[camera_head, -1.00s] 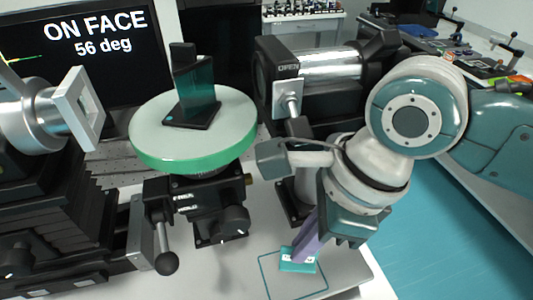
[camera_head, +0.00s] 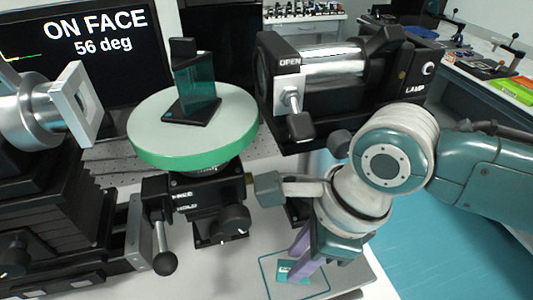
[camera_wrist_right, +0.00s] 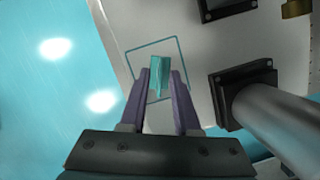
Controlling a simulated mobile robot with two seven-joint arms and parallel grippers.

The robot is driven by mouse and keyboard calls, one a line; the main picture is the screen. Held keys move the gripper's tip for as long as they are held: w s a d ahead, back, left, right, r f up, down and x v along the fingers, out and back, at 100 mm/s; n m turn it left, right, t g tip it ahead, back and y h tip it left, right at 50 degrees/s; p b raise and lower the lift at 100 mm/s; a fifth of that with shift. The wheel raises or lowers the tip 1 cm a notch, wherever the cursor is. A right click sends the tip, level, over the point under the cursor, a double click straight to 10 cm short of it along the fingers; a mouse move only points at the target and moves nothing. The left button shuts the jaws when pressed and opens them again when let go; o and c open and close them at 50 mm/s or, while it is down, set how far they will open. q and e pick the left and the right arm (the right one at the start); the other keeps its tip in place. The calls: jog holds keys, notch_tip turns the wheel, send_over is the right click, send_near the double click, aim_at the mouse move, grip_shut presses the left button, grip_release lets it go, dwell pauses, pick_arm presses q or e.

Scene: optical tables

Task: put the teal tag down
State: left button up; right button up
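The teal tag (camera_head: 284,268) sits inside a teal square outline (camera_head: 262,262) on the pale tabletop. It also shows in the right wrist view (camera_wrist_right: 160,72), inside the outline (camera_wrist_right: 131,62). My right gripper (camera_head: 297,260) is open over it, with its purple fingers apart. In the right wrist view, the fingers (camera_wrist_right: 160,88) stand on either side of the tag, with a gap visible on both sides. The tag's lower part is partly hidden in the head view by a finger. My left gripper is not in view.
A round green-rimmed stage (camera_head: 210,152) holding a dark teal glass piece (camera_head: 196,90) stands left of my right arm. A black lamp housing (camera_head: 390,72) is behind. In the wrist view, a dark post (camera_wrist_right: 270,115) on a black base stands right of the fingers.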

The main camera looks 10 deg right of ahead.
jog(key=shift+o, duration=0.2)
jog(key=p+v, duration=0.3)
jog(key=v, duration=0.9)
jog(key=s+d+n+t+h, duration=0.2)
jog(key=s+d+n, duration=0.3)
jog(key=s+n, duration=0.6)
jog(key=n, duration=1.3)
jog(key=shift+d+r+t+h, duration=0.15)
jog(key=shift+d+t+h, duration=0.05)
jog(key=shift+t+h, duration=0.1)
jog(key=shift+s, duration=0.15)
notch_tip(320, 180, up, 32)
jog(key=p, duration=3.2)
